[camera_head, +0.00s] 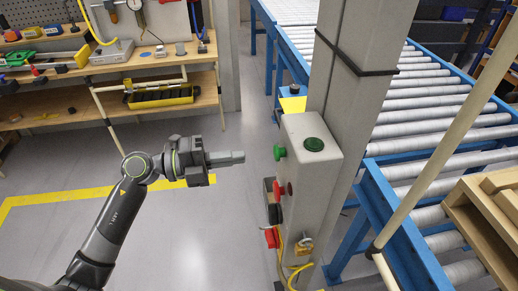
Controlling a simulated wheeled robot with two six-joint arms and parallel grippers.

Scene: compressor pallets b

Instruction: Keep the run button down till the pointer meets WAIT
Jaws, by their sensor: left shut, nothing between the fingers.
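A grey control box (312,180) is fixed to a grey post. A green push button (280,152), likely the run button, sticks out from its left face. No label on it can be read. My left gripper (240,157) is shut and empty, pointing right at about the button's height in the picture. A gap shows between its fingertips and the button. A small round gauge (135,4) is at the top edge above the workbench. Its pointer and any WAIT mark are too small to read. My right gripper is not in view.
A red button (280,188) sits below the green one, and a dark green round cap (314,144) is on the box top. A roller conveyor (430,90) stands behind the post. A workbench (150,62) with tools is at the back left. Open floor lies under my left arm.

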